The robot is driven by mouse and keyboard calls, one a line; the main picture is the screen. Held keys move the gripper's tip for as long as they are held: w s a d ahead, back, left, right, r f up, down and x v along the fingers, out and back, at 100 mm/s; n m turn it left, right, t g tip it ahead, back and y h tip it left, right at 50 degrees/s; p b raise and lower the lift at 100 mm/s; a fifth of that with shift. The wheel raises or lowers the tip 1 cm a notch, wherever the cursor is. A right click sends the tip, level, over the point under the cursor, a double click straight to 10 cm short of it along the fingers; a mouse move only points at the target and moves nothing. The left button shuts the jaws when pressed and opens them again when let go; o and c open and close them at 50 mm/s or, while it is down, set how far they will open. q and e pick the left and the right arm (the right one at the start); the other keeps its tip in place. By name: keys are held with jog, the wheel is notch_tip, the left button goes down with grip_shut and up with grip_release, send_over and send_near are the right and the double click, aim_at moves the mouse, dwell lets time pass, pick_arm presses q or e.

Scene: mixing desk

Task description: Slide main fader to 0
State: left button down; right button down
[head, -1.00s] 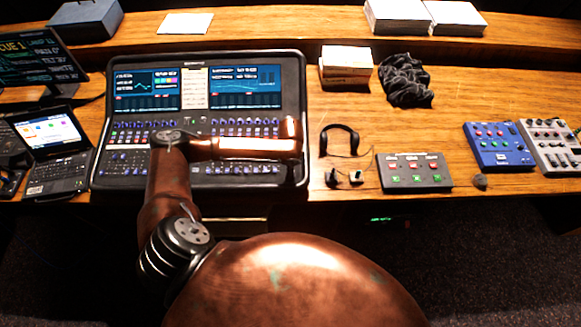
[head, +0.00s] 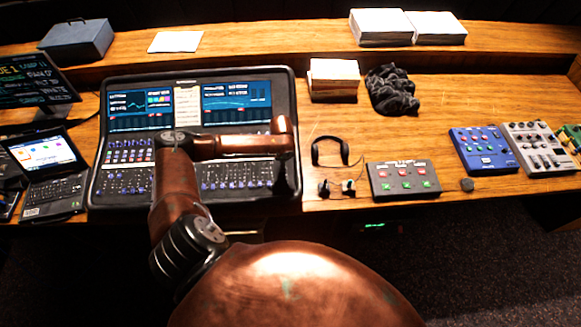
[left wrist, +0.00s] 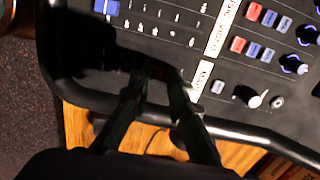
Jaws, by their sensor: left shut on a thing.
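The large black mixing desk (head: 91,190) has two screens and rows of faders and knobs. It also shows in the left wrist view (left wrist: 225,108). In the head view my left arm reaches over it, with the wrist above its right end. My left gripper (left wrist: 153,84) points down at the console's corner, near a white label strip, with its dark fingers close together. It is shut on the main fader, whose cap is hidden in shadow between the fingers. The fader's setting cannot be read. My right gripper is not in view.
Headphones (head: 316,150) and a small grey button box (head: 404,181) lie right of the console. A laptop (head: 50,170) stands on its left. A blue pedal box (head: 482,150) is further right. Books (head: 334,78) and a dark crumpled cloth (head: 392,90) lie behind.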

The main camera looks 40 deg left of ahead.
pick_arm(q)
jog(key=c, duration=2)
grip_release()
jog(key=shift+o, duration=0.9)
jog(key=shift+r, duration=0.15)
jog(key=r, duration=0.7)
jog(key=s+r, duration=0.1)
jog(key=r, duration=0.3)
jog(key=shift+d+r, duration=0.35)
jog(key=shift+d, duration=0.05)
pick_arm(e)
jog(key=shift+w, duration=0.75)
pick_arm(q)
jog(key=shift+w, duration=0.1)
